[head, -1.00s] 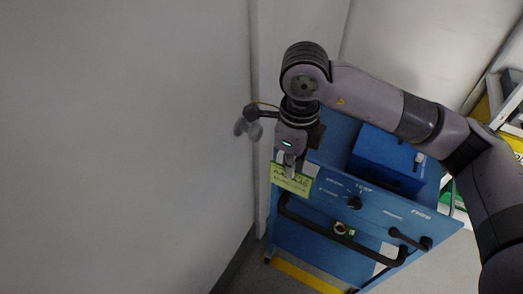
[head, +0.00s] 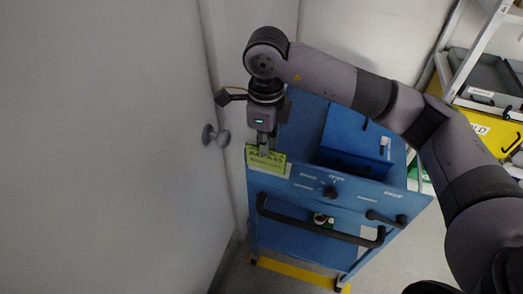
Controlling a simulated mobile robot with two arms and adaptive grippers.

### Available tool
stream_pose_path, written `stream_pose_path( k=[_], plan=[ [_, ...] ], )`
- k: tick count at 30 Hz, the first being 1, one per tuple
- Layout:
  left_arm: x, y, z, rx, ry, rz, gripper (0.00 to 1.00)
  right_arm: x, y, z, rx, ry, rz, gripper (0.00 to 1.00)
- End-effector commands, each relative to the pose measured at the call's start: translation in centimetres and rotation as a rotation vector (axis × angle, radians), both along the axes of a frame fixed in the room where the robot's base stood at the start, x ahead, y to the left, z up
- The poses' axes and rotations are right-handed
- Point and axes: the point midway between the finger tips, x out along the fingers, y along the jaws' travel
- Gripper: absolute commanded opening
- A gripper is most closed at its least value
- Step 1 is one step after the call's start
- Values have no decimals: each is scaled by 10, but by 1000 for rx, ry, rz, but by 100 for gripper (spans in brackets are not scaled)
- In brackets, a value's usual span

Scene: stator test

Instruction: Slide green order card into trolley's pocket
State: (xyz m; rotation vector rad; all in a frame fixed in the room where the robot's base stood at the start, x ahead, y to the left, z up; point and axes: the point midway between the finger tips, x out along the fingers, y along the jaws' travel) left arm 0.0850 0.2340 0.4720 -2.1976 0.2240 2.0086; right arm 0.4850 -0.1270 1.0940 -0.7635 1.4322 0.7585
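The green order card (head: 266,160) is at the upper left corner of the blue trolley's (head: 290,215) front panel, with dark print on it. A pale strip, perhaps the pocket, shows at the card's right edge; the card hides most of it. I cannot tell whether the card is inside the pocket or in front of it. My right gripper (head: 264,146) points down at the card's top edge, its fingers close together at the card. The finger gap is too small to make out clearly. My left gripper is not in view.
The trolley carries a blue box (head: 355,140) on top, and a black handle (head: 318,228), knob and lever on its front. A grey door with a round handle (head: 215,135) stands close on the left. A shelf with trays (head: 485,95) is at the right.

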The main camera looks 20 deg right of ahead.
Motion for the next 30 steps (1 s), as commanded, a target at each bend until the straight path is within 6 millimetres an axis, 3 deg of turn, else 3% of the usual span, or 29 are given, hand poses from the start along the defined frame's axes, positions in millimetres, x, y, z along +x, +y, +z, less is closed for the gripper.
stream_pose_path(
  k=[14, 30],
  plan=[
    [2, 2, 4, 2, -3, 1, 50, 33, -23, 1, 0, 0, -2, 0],
    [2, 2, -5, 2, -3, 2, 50, 34, -23, -4, -1, -1, 0, 0]
  ],
)
